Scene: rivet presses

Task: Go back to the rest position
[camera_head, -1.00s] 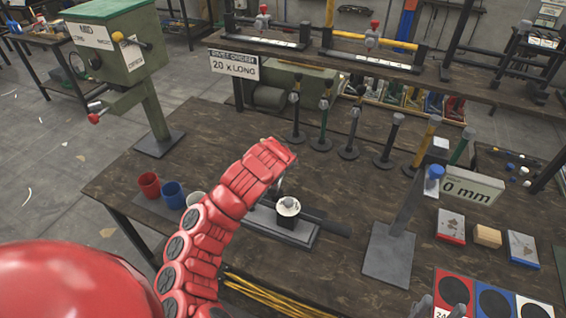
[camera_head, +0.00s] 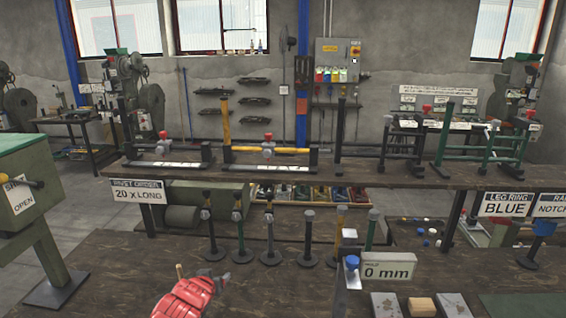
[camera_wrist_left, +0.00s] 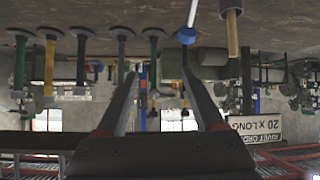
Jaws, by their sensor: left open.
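My left arm (camera_head: 190,297) is red and comes in at the bottom of the head view. Its small dark gripper tip (camera_head: 222,279) is above the front workbench, and little of the jaws shows there. In the left wrist view, which is upside down, the two dark fingers of my left gripper (camera_wrist_left: 158,75) stand well apart with nothing between them. My right arm and gripper are not in view.
Several rivet stands (camera_head: 271,240) stand beyond the arm on the workbench (camera_head: 120,270). A "0 mm" sign (camera_head: 388,271) and small blocks are at right. A green press (camera_head: 30,195) is at left. A back bench (camera_head: 400,174) carries yellow and green bars.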

